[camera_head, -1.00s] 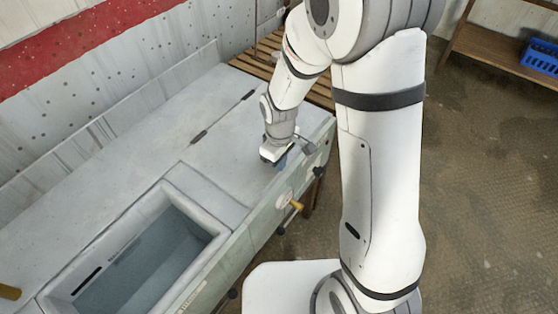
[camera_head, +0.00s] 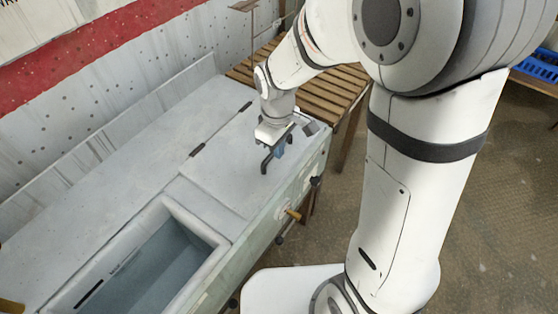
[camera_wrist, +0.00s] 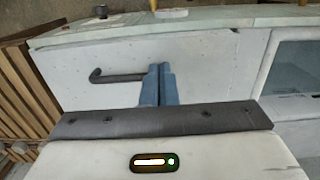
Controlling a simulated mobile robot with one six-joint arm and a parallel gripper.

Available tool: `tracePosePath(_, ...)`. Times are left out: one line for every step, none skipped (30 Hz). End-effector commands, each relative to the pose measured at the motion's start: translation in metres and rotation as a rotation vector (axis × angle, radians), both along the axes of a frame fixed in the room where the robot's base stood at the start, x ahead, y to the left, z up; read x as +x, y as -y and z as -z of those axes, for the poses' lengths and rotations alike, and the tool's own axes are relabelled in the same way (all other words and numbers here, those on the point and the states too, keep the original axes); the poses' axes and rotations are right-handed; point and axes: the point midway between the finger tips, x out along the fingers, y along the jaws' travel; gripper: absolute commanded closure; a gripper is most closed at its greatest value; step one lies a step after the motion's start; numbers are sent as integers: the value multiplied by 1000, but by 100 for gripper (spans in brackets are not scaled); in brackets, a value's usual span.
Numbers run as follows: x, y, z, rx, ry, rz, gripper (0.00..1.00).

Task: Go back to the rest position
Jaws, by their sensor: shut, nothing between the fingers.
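My gripper (camera_head: 279,153) is above the right end of the grey chest's closed lid (camera_head: 230,160). Its two blue fingers point down and are pressed together with nothing between them. In the wrist view the shut gripper (camera_wrist: 160,70) shows at the middle, over the lid. A dark bar handle (camera_wrist: 117,76) lies beside the fingertips there; whether they touch it cannot be told. The handle also shows in the head view (camera_head: 265,163), just left of the fingers.
The grey chest (camera_head: 110,165) has an open basin (camera_head: 160,265) at the front left. A slatted wooden bench (camera_head: 325,90) stands behind its right end. A perforated wall (camera_head: 95,105) runs along the back. A blue crate (camera_head: 540,67) is at far right; floor at right is clear.

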Motion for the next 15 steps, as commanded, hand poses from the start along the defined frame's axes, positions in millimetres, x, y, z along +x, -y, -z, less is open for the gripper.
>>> tracePosePath(1,0,-8,1,3,0,100)
tracePosePath(1,0,-12,1,3,0,100)
tracePosePath(1,0,-16,1,3,0,100)
tracePosePath(1,0,-18,1,2,0,100)
tracePosePath(1,0,-20,1,2,0,100)
tracePosePath(1,0,-22,1,2,0,100)
tracePosePath(1,0,-23,1,2,0,100)
tracePosePath(0,0,-24,1,2,0,100)
tracePosePath(0,0,-24,1,1,0,100)
tracePosePath(0,0,-25,1,1,0,100)
tracePosePath(0,0,-25,1,1,0,100)
tracePosePath(0,0,-25,1,1,1,100)
tracePosePath(0,0,-25,1,2,3,100)
tracePosePath(0,1,-26,2,3,7,100)
tracePosePath(-1,4,-29,3,8,20,100)
